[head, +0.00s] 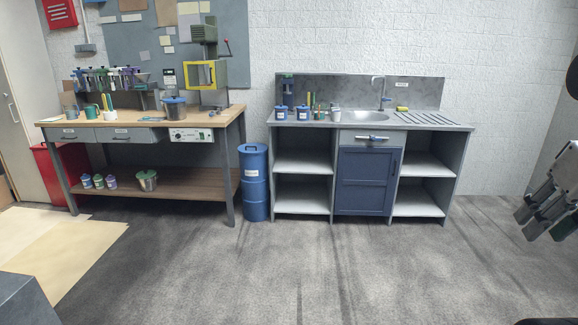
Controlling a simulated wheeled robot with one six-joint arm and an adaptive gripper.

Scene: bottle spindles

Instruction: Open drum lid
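The blue drum (256,190) stands upright on the floor in the head view, between the workbench and the sink unit. It has a white label on its side. Its blue lid (253,149) sits on top, with a small dark handle on it; the lid looks closed. My gripper (540,224) is at the far right edge of the view, far from the drum. Its metal fingers point down and left and look spread apart, with nothing seen between them. Part of my gripper and arm is cut off by the picture edge.
The wooden workbench (160,124) is left of the drum, with its leg close by. The grey sink unit (350,127) with a blue door stands just right of it. A red bin (45,175) is at the far left. The carpet (320,270) in front is clear.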

